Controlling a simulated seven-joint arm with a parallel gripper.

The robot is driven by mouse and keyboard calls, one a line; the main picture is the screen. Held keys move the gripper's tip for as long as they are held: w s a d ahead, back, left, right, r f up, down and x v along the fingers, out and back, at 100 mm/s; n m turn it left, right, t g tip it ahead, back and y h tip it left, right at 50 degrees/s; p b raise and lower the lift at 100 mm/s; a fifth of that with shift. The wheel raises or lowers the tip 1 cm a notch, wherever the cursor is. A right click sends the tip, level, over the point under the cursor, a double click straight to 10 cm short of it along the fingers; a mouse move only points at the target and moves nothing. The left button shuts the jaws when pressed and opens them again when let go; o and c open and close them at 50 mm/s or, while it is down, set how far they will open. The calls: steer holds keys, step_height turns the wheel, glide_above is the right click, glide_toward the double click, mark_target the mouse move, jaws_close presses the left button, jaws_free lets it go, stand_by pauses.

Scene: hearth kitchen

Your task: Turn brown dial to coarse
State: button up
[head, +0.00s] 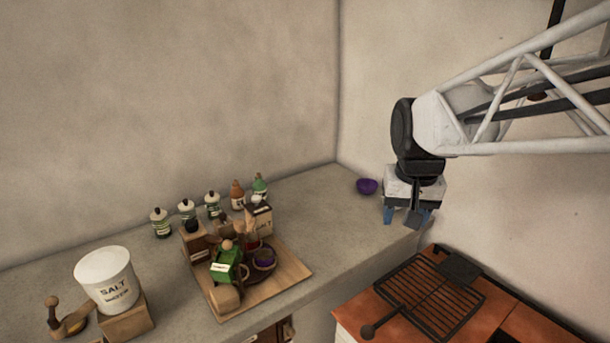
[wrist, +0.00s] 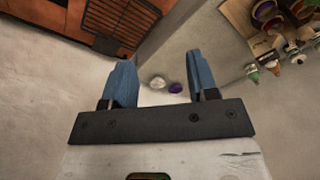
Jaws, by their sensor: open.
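A wooden board (head: 290,283) on the grey counter carries a green device with a cream label (head: 225,262), probably a grinder, and several small wooden and brown parts. I cannot make out which part is the brown dial or read its setting. My gripper (head: 405,218) hangs above the counter's right end, right of the board and well apart from it. In the wrist view its two blue fingers (wrist: 158,65) are spread, with nothing held between them. The board's group appears only small at the upper right there.
A purple bowl (head: 367,186) sits on the counter left of my gripper. Several labelled bottles (head: 212,205) stand behind the board. A white salt crock (head: 106,280) stands at left on a wooden block. A black grill (head: 428,293) lies on the orange surface at lower right.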

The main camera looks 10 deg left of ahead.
steer(key=w+a, duration=1.1)
steer(key=w, duration=0.1)
steer(key=n+g, duration=0.2)
glide_above(222, 214)
steer(key=f, duration=1.7)
steer(key=shift+d+f, duration=0.15)
steer(key=shift+d, duration=0.25)
steer(key=shift+a+f, duration=0.3)
steer(key=shift+a, duration=0.15)
steer(key=shift+f, duration=0.1)
steer(key=shift+f, duration=3.8)
